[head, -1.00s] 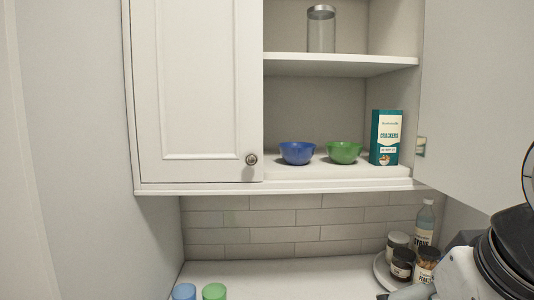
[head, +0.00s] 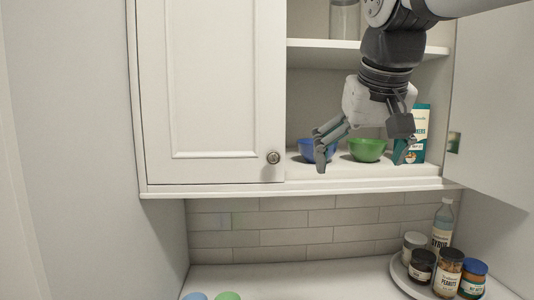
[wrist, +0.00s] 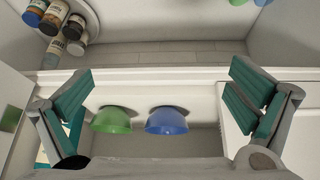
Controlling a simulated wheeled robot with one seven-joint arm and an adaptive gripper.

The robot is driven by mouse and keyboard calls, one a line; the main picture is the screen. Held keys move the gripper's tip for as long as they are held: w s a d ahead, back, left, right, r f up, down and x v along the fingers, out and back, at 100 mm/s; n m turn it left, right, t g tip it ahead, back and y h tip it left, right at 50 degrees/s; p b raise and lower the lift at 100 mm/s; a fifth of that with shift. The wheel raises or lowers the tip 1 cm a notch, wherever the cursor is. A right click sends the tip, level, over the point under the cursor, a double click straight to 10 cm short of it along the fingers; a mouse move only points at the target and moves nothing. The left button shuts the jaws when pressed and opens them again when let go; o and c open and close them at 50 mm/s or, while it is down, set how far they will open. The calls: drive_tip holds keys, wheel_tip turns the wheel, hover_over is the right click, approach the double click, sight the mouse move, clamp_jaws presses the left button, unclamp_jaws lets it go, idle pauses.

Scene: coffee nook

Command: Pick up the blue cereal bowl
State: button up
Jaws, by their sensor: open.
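The blue cereal bowl (head: 304,148) stands upright on the lower shelf of the open wall cabinet, just right of the closed door. My gripper (head: 362,163) is open and empty in front of the shelf, with one finger partly covering the blue bowl in the head view. In the wrist view, the blue bowl (wrist: 167,121) shows between the spread fingers of my gripper (wrist: 160,105), apart from both. A green bowl (head: 367,150) stands close beside it, to its right in the head view.
A teal box (head: 421,125) stands right of the green bowl. The closed cabinet door (head: 212,85) is at left, the open door (head: 490,110) at right. A glass jar (head: 344,18) is on the upper shelf (head: 310,43). Jars and a bottle (head: 442,222) stand on a round tray (head: 398,270) below.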

drive_tip(key=m+b, duration=0.1)
approach(305, 146)
drive_tip(key=d, duration=0.3)
drive_tip(key=w, duration=0.2)
drive_tip(key=shift+h, duration=0.3)
drive_tip(key=x, duration=0.6)
drive_tip(key=shift+s+d+p, duration=0.15)
drive_tip(key=shift+d+p, duration=0.1)
drive_tip(key=shift+p, duration=0.05)
drive_tip(key=shift+w+p+x, duration=0.25)
drive_tip(key=shift+p+x, duration=0.7)
drive_tip(key=shift+x, duration=2.2)
drive_tip(key=shift+r, duration=0.15)
drive_tip(key=c, duration=1.1)
